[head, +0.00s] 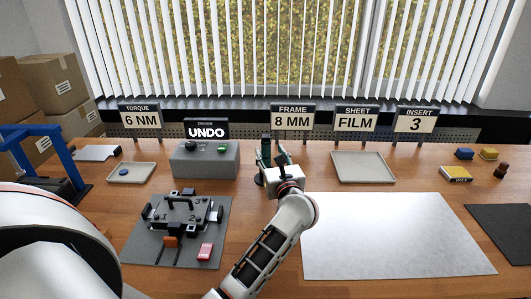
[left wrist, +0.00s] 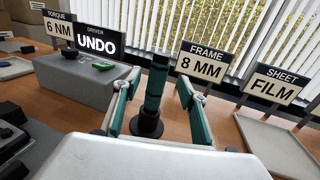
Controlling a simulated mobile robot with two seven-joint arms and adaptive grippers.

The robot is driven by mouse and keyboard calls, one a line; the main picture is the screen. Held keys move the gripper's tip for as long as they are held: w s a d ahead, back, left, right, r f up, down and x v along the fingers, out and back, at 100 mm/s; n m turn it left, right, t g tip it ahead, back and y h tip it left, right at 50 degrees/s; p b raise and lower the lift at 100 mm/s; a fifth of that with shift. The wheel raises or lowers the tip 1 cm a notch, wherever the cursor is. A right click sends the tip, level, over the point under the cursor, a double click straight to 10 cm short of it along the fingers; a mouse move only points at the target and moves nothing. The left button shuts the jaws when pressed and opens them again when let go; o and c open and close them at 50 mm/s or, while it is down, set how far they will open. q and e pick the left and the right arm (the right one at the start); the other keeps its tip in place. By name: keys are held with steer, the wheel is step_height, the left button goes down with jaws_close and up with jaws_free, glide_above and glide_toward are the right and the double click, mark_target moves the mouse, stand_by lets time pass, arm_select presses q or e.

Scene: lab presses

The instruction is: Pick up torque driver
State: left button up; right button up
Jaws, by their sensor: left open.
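The torque driver (left wrist: 154,84) stands upright in a round black base (left wrist: 147,124) in the left wrist view, with a dark green and black handle. My left gripper (left wrist: 157,92) is open, with one teal-lined finger on each side of the driver. A narrow gap shows between each finger and the handle, so it is not clasped. In the head view my left gripper (head: 268,156) is at the back middle of the table and largely hides the driver. My right gripper is not in view.
A grey box (head: 205,160) under the UNDO sign stands left of the gripper. A fixture (head: 180,215) on a grey mat is front left. Trays (head: 131,172) (head: 363,168) stand on both sides. A large pale sheet (head: 395,235) lies front right. Signs line the back.

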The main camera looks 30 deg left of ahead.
mark_target(268, 147)
arm_select(q)
steer(key=x, duration=0.5)
steer(key=shift+w+a+f+p, duration=0.15)
steer(key=shift+p, duration=0.25)
jaws_close()
